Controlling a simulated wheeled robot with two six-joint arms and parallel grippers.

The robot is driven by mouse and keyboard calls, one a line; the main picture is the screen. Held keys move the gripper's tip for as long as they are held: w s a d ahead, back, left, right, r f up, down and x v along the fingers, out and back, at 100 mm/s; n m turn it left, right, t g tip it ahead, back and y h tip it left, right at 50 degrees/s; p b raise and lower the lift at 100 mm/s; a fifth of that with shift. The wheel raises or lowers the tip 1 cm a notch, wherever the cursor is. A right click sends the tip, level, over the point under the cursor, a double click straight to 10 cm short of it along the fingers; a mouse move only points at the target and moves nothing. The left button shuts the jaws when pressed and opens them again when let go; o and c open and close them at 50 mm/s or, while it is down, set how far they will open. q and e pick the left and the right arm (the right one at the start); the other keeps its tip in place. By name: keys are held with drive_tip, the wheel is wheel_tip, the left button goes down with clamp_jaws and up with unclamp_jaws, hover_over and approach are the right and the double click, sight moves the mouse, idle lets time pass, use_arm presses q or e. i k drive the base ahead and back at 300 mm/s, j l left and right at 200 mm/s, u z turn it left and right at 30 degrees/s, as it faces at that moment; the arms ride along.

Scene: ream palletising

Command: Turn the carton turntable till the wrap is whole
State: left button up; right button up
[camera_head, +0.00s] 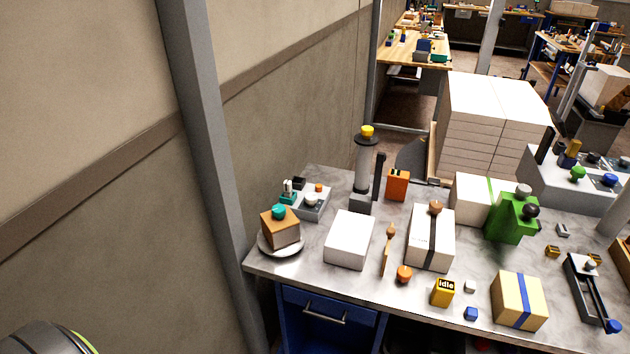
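The carton turntable is a pale round disc (264,245) at the left end of the grey marble-look table. A small brown carton (279,232) sits on it, turned at an angle. A teal knob (278,211) is on top of the carton. The carton's front sides look orange-brown and grey-brown; I cannot tell how much wrap is around it. Its far sides are hidden. Neither of my grippers shows in this view.
A white block (350,240) and a grey post (362,168) with a yellow top stand right of the turntable. A small grey device (313,204) stands behind it. A wall and grey pillar (205,150) bound the left. A yellow box reads "idle" (443,292).

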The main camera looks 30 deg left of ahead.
sight(281, 218)
drive_tip(key=u, duration=1.15)
